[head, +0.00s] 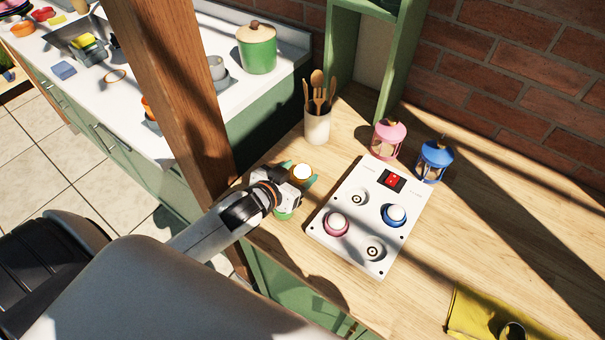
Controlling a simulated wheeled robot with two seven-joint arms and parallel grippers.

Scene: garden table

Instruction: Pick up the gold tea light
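The gold tea light (302,172), with a pale top, is on the wooden table near its left edge. My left gripper (300,174) is at it, with teal fingertips apart on either side of it. The gripper's body hides its near side, and I cannot make out contact. A green tea light (283,214) shows partly below the gripper. A white board (350,200) to the right holds a pink tea light (336,223) and a blue tea light (395,215). My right gripper is not in view.
A cup of wooden spoons (317,126) stands behind the gripper. A pink lantern (388,139) and a blue lantern (434,160) stand behind the board. A wooden post (178,90) rises close to the left. A yellow cloth (480,316) lies at the front right.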

